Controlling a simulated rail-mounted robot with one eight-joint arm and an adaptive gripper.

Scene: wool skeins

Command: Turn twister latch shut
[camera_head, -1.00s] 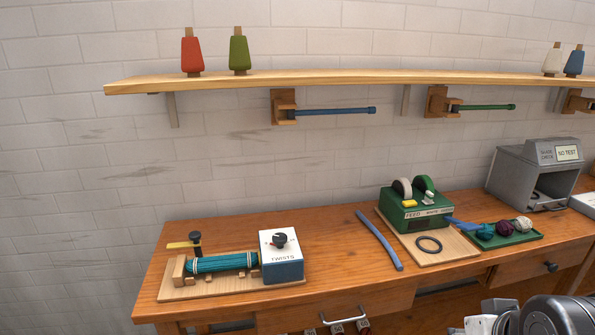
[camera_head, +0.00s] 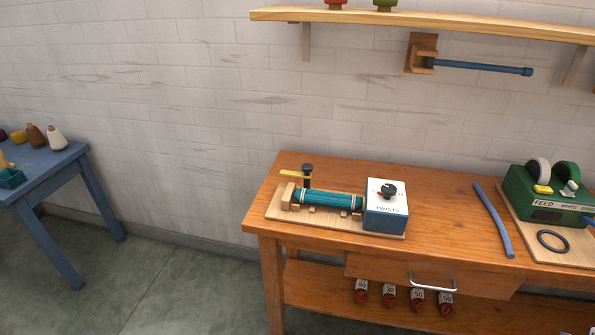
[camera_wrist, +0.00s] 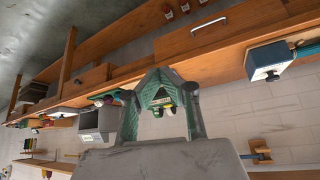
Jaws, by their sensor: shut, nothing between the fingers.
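The twister (camera_head: 327,207) sits on a wooden board on the workbench, with a skein of teal yarn (camera_head: 330,199) stretched along it. At its left end is the latch, a yellow bar (camera_head: 293,175) with a black knob (camera_head: 307,169) on a post; the bar points left from the knob. The white-topped twists box (camera_head: 385,205) with a black dial stands at the right end; it also shows in the wrist view (camera_wrist: 268,60). My gripper (camera_wrist: 160,73) is shut and empty in the wrist view, away from the twister. It is not in the head view.
A shelf (camera_head: 430,24) and a peg (camera_head: 480,67) are above. A blue table (camera_head: 60,165) stands at the left.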

